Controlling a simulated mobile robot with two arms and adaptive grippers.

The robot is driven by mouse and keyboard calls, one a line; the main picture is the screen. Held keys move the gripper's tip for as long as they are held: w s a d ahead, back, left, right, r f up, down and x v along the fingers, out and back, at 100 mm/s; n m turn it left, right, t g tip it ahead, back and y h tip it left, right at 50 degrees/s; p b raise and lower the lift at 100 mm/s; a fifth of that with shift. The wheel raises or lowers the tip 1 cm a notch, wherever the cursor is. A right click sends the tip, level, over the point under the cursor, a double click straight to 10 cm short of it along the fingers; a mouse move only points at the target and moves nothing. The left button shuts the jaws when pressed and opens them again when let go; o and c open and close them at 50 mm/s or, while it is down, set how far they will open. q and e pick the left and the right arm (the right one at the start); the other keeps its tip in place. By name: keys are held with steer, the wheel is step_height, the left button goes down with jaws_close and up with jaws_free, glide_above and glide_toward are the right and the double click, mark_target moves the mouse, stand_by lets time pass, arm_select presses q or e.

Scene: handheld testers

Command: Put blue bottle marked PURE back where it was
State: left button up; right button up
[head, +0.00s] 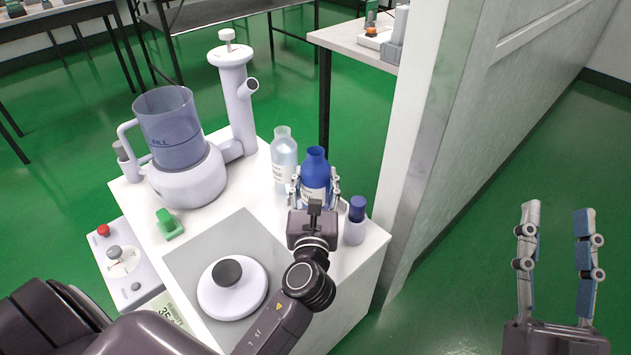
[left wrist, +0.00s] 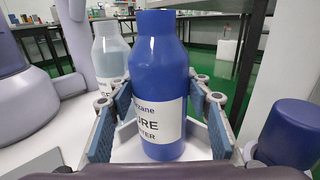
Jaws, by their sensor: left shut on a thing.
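The blue bottle marked PURE (head: 315,170) stands upright at the back right of the white bench top. In the left wrist view the blue bottle (left wrist: 159,75) fills the middle, with part of its white label showing. My left gripper (head: 315,188) has its fingers on both sides of the bottle and is shut on it. The bottle's base is at or very near the bench surface; I cannot tell whether it touches. My right gripper (head: 556,220) is open and empty, over the green floor at the right.
A clear bottle (head: 284,160) stands just left of the blue one. A small blue-capped container (head: 356,220) stands close on its right. A grey tester with a blue cup (head: 172,125) and column is at the left. A wall (head: 440,120) rises beyond the bench's right side.

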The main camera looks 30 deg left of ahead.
steer(key=shift+s+r, duration=0.1)
steer(key=shift+r, duration=0.15)
arm_select(q)
steer(key=o, duration=1.6)
steer(key=shift+f, duration=0.1)
arm_select(e)
steer(key=shift+s+r, duration=0.1)
arm_select(q)
steer(key=p+v, duration=0.1)
steer(key=v, duration=1.1)
arm_select(e)
steer(key=f, duration=0.1)
steer(key=w+f+g, duration=0.1)
steer(key=f, duration=0.1)
steer(key=w+f+g, duration=0.1)
steer(key=shift+w+f+h, duration=0.15)
steer(key=shift+f+h, duration=0.1)
steer(key=shift+h, duration=0.15)
